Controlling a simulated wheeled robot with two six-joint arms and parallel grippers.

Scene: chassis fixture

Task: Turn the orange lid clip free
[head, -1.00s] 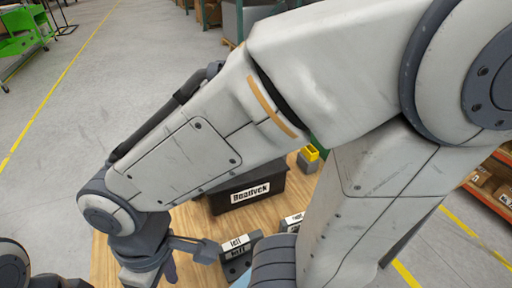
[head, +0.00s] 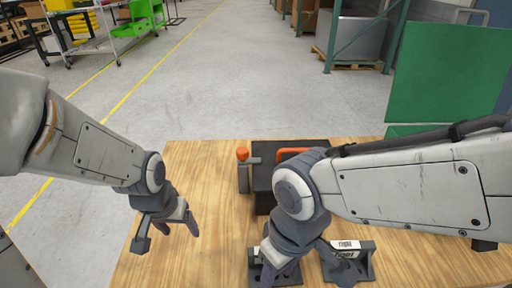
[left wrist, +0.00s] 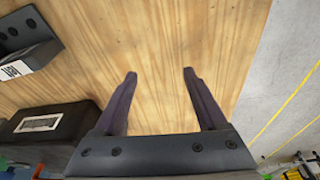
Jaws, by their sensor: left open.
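The black box (head: 262,190) stands on the wooden table, partly hidden by my right arm. An orange knob (head: 242,154) tops a grey piece at its left side, and an orange bar (head: 294,152) lies across its top; I cannot tell which is the lid clip. My left gripper (head: 190,226) is left of the box, above the table, apart from it. The left wrist view shows its fingers (left wrist: 160,78) wide apart and empty, with the box (left wrist: 68,121) at lower left. My right gripper (head: 283,268) hangs in front of the box; its jaw opening is unclear.
Dark brackets with white labels stand near the front; one (head: 362,262) is right of my right gripper, and one shows in the left wrist view (left wrist: 25,45). The table (head: 195,160) is bare left of the box. A green panel (head: 450,65) stands behind at right.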

